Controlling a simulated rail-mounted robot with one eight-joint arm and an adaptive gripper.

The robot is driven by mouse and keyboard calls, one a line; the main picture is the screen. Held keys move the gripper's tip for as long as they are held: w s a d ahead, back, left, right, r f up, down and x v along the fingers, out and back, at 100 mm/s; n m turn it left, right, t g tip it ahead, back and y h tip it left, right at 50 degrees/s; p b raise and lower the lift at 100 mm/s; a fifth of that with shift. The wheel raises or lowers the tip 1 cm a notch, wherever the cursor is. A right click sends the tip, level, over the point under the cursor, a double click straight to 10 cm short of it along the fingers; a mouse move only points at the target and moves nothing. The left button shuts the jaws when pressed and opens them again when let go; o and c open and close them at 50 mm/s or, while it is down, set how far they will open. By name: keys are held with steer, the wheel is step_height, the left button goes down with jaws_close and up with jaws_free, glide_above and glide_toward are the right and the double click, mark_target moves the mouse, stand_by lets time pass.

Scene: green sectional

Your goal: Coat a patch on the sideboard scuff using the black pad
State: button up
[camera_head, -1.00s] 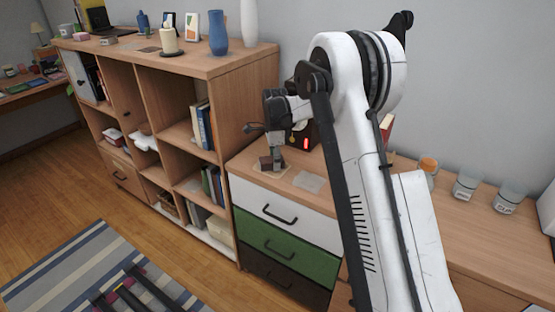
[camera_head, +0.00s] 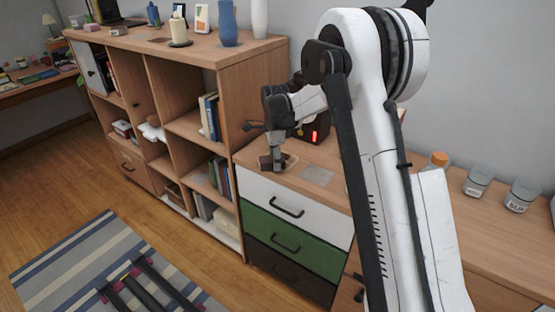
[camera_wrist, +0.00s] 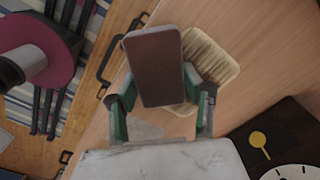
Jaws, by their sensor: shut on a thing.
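My gripper (camera_head: 276,153) is shut on the black pad (camera_head: 266,163), low over the front left corner of the wooden sideboard top (camera_head: 345,196). In the wrist view, the pad (camera_wrist: 155,66) looks dark brown with a grey edge, between the fingers of my gripper (camera_wrist: 160,102). It overlaps a cream, streaked, rounded patch (camera_wrist: 212,56), which also shows right of the pad in the head view (camera_head: 290,161). Whether the pad touches the surface I cannot tell. A flat greyish patch (camera_head: 318,175) lies to the right; which patch is the scuff is unclear.
A black box with a red display (camera_head: 312,131) stands behind the gripper. A taller shelf unit (camera_head: 250,95) rises at the left. An orange-capped bottle (camera_head: 438,160) and grey-lidded jars (camera_head: 478,181) stand at the right. A drawer handle (camera_head: 286,208) projects in front.

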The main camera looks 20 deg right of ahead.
mark_target(286, 151)
steer(key=shift+w+a, duration=0.75)
steer(key=shift+w, duration=0.1)
steer(key=shift+w+d+r, duration=0.1)
steer(key=shift+w+d, duration=1.05)
steer(key=shift+d, duration=0.25)
steer(key=shift+w+d+b, duration=0.25)
steer(key=shift+w+d, duration=0.8)
steer(key=shift+d, duration=0.15)
steer(key=shift+w+d+b, duration=0.2)
steer(key=shift+w+d, duration=0.8)
steer(key=shift+d, duration=0.2)
steer(key=shift+r+p, duration=1.25)
steer(key=shift+r, duration=1.6)
steer(key=shift+r, duration=0.1)
step_height(286, 151, up, 3)
steer(key=shift+f+p, duration=0.1)
steer(key=shift+p, duration=0.5)
